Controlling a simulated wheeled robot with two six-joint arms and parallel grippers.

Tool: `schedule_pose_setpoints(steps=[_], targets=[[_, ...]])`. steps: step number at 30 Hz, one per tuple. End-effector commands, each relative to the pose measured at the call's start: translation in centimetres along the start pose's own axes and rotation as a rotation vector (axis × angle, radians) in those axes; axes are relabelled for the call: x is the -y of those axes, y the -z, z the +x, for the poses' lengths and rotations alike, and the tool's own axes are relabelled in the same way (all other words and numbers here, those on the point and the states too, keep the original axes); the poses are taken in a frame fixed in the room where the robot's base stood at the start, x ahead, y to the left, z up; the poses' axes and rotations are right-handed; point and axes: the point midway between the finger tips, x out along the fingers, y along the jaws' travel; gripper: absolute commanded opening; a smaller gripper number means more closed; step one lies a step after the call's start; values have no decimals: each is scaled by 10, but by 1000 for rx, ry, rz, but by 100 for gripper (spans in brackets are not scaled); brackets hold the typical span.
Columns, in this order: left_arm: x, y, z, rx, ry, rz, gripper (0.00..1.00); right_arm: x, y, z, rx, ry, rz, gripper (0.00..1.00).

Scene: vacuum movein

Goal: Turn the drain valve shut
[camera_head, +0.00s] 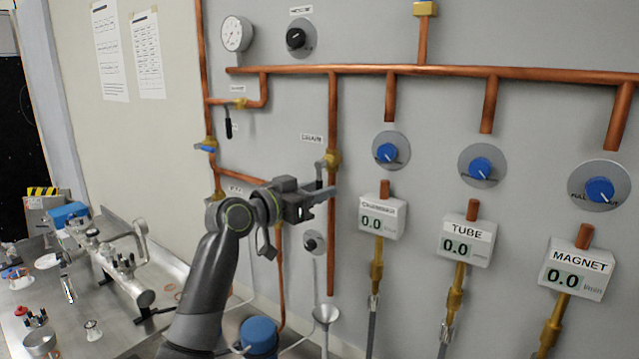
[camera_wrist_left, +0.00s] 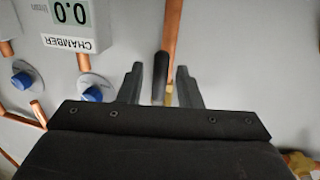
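The drain valve is a brass body (camera_head: 332,159) on a vertical copper pipe, beside the DRAIN label. Its grey lever (camera_head: 320,167) hangs down just left of the pipe. In the left wrist view the lever (camera_wrist_left: 158,91) shows as a dark grip, with brass (camera_wrist_left: 168,95) next to it. My left gripper (camera_head: 318,192) is at the lever's lower end. In the wrist view its fingers (camera_wrist_left: 158,88) are apart, one on each side of the lever, with a visible gap to each. The lower part of the lever is hidden by the gripper. My right gripper is not in view.
Right of the drain pipe are blue knobs (camera_head: 390,152) and flow meters, the nearest labelled CHAMBER (camera_head: 382,217). A small knob (camera_head: 314,242) and a funnel (camera_head: 326,314) are below. Another black-handled valve (camera_head: 229,125) is to the upper left. A metal bench (camera_head: 110,330) stands left.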

Motion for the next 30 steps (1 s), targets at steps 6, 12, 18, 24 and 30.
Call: schedule_pose_setpoints(steps=[6, 12, 18, 24, 30], targets=[[-1, 0, 7, 0, -1, 1, 32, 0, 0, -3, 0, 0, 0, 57], [0, 0, 7, 0, 0, 1, 32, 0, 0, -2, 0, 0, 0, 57], [0, 0, 7, 0, 0, 0, 5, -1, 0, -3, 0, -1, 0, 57], [0, 0, 6, 0, 0, 0, 0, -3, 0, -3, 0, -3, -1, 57], [0, -1, 6, 1, 0, 5, 0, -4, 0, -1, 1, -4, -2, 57]])
